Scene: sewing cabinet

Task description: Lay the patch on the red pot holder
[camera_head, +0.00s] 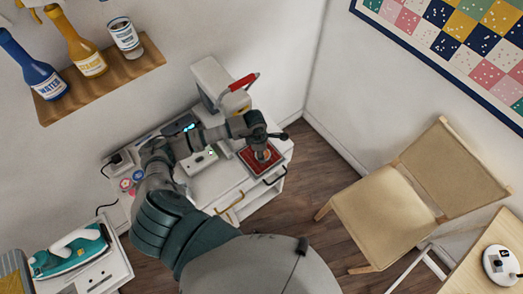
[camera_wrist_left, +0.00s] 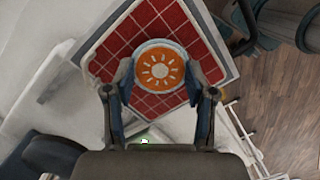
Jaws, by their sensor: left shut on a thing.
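The patch (camera_wrist_left: 158,70) is a round orange piece with a white sun and a pale grey rim. My left gripper (camera_wrist_left: 158,84) is shut on it, one finger on each side, in the left wrist view. The red pot holder (camera_wrist_left: 112,62), with a white grid and pale border, lies behind the patch in that view. In the head view the pot holder (camera_head: 249,167) is on the white cabinet top, and the patch (camera_head: 263,155) shows over it below my left gripper. I cannot tell whether the patch touches the pot holder. My right gripper is not in view.
A sewing machine (camera_head: 214,80) with a red part stands behind the arm on the cabinet (camera_head: 205,190). Spools (camera_head: 126,184) lie at the cabinet's left. A teal iron (camera_head: 70,250) is at lower left. A chair (camera_head: 395,210) stands right, with floor between.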

